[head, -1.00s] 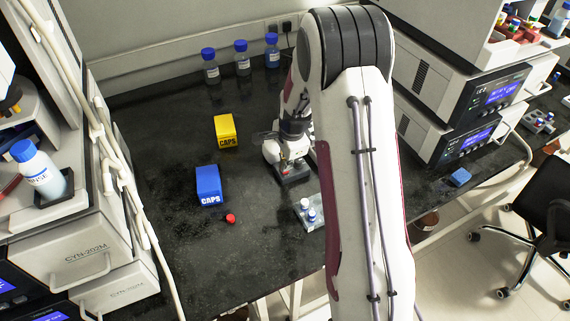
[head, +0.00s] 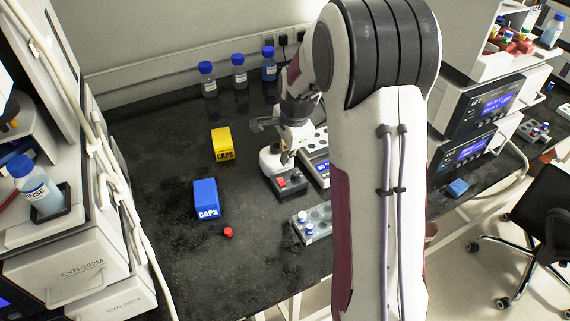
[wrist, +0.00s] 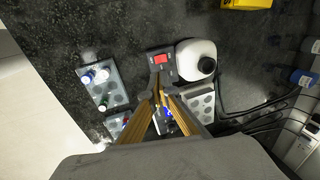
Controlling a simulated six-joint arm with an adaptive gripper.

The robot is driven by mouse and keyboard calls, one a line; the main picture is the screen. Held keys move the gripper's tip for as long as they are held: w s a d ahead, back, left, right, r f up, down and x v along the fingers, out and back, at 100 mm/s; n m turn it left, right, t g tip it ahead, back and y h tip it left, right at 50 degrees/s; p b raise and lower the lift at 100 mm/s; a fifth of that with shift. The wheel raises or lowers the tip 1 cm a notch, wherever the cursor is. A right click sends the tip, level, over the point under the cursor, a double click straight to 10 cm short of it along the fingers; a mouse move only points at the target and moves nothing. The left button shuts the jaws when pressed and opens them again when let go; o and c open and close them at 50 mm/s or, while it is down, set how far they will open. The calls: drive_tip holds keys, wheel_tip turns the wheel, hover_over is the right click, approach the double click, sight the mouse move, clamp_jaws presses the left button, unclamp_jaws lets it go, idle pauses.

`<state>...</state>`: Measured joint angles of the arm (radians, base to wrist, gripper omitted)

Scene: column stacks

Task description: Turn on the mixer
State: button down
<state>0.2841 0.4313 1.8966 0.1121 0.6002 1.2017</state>
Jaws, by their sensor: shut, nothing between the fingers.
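The mixer (head: 291,188) is a small device with a white rear body and a dark front panel bearing a red switch (head: 282,183). It stands on the black bench, right of the caps boxes. In the wrist view the red switch (wrist: 161,59) shows on the dark panel, beside the white body (wrist: 192,52) with its round black top (wrist: 207,65). My gripper (wrist: 157,84) is shut and empty, its tips just short of the panel in that picture.
A device with a blue screen (head: 322,170) stands right of the mixer, partly behind my arm. A rack with vials (head: 318,226) is in front. Yellow (head: 223,145) and blue (head: 206,200) caps boxes and a red cap (head: 228,232) are left. Blue-capped bottles (head: 238,73) line the back.

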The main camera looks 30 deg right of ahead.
drive_tip(key=shift+v, duration=1.55)
drive_tip(key=shift+w, duration=0.1)
drive_tip(key=shift+w+r, duration=0.4)
drive_tip(key=shift+w, duration=0.1)
drive_tip(key=shift+f, duration=0.15)
hover_over(282, 181)
drive_tip(key=s+x, duration=0.1)
drive_tip(key=x, duration=0.6)
drive_tip(key=s+x, duration=0.1)
drive_tip(key=x, duration=0.3)
drive_tip(key=shift+s+f, duration=0.3)
drive_tip(key=shift+f, duration=0.25)
drive_tip(key=shift+x, duration=0.85)
drive_tip(key=shift+w+f, duration=0.3)
drive_tip(key=shift+f, duration=0.05)
drive_tip(key=shift+s, duration=0.8)
